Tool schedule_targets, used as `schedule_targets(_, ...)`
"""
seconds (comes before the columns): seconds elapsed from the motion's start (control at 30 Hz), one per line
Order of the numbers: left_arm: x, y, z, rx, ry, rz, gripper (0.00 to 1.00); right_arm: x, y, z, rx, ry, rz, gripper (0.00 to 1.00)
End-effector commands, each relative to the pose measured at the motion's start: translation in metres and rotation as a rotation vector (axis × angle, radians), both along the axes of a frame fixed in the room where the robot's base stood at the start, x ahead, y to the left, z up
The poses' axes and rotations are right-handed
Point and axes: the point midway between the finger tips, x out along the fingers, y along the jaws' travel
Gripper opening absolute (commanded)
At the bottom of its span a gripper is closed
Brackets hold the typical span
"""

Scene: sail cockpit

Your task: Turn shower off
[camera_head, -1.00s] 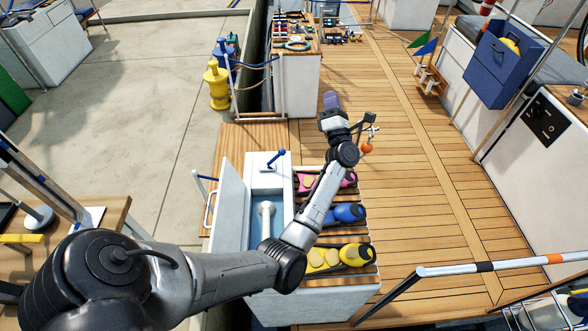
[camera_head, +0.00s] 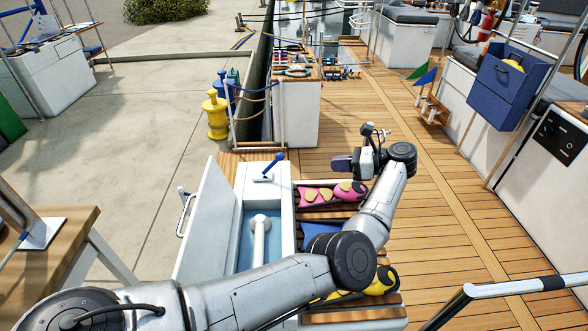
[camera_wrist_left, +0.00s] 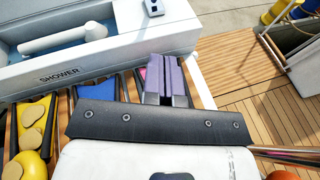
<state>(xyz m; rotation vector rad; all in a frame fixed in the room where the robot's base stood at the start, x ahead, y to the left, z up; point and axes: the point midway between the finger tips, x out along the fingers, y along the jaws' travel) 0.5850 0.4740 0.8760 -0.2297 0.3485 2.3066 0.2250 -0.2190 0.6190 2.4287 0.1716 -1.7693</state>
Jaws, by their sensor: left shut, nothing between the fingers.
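The shower box (camera_head: 283,225) is white with a blue inside and stands with its lid (camera_head: 207,225) raised on the left. A white shower handset (camera_head: 260,238) lies in it. A tap with a blue lever (camera_head: 274,162) stands at its far end. The wrist view shows the SHOWER label (camera_wrist_left: 60,76), the handset (camera_wrist_left: 62,38) and a small part of the tap's base (camera_wrist_left: 153,8). My left gripper (camera_head: 342,164) has purple fingers (camera_wrist_left: 165,76), shut and empty. It points left, to the right of the lever and apart from it. My right gripper is not in view.
Pink (camera_head: 330,195), blue and yellow items lie in slatted bays right of the shower box, partly behind my left arm. A white cabinet with tools (camera_head: 296,110) stands beyond. Open wooden deck (camera_head: 450,240) lies to the right.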

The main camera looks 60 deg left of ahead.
Motion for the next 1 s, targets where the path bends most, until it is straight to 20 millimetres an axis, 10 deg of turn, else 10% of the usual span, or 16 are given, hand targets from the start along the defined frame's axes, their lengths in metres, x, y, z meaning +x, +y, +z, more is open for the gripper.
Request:
schedule_targets(0.57, -0.001, -0.003, -0.003, -0.013, -0.008, 0.018, 0.0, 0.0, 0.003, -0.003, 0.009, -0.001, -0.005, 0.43)
schedule_targets(1.0, -0.046, 0.039, -0.024, -0.012, -0.008, 0.021, 0.0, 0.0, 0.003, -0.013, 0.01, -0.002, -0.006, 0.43)
